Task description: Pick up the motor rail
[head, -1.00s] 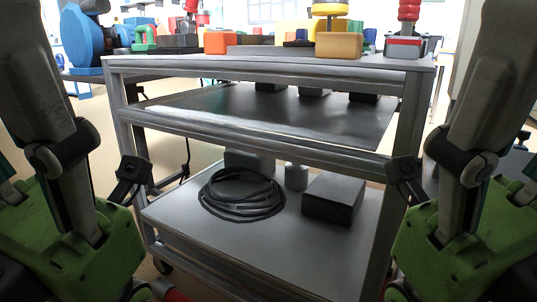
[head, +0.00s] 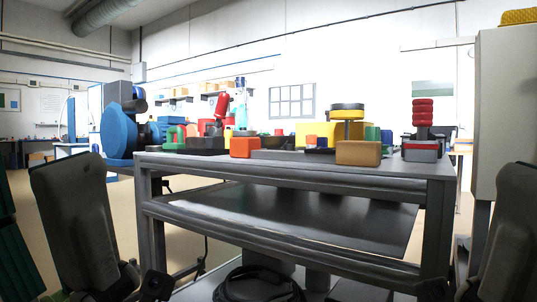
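The top of a grey metal cart (head: 300,178) stands in front of me with several parts on it. A low, flat dark grey bar (head: 291,155) lies near its front edge, between an orange block (head: 244,147) and a tan-orange block (head: 358,153). It may be the motor rail, but it is seen nearly edge-on and I cannot tell for sure. My arm links show at the lower left and lower right, in front of the cart. Neither gripper's fingers can be made out, and nothing of mine touches the parts on top.
A yellow-topped black knob (head: 347,112), a red ribbed part (head: 423,113) and a dark block (head: 206,144) crowd the cart top. A large blue machine (head: 122,131) stands behind left. A coiled black cable (head: 262,285) lies on the lower shelf. A pale cabinet (head: 503,115) is at right.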

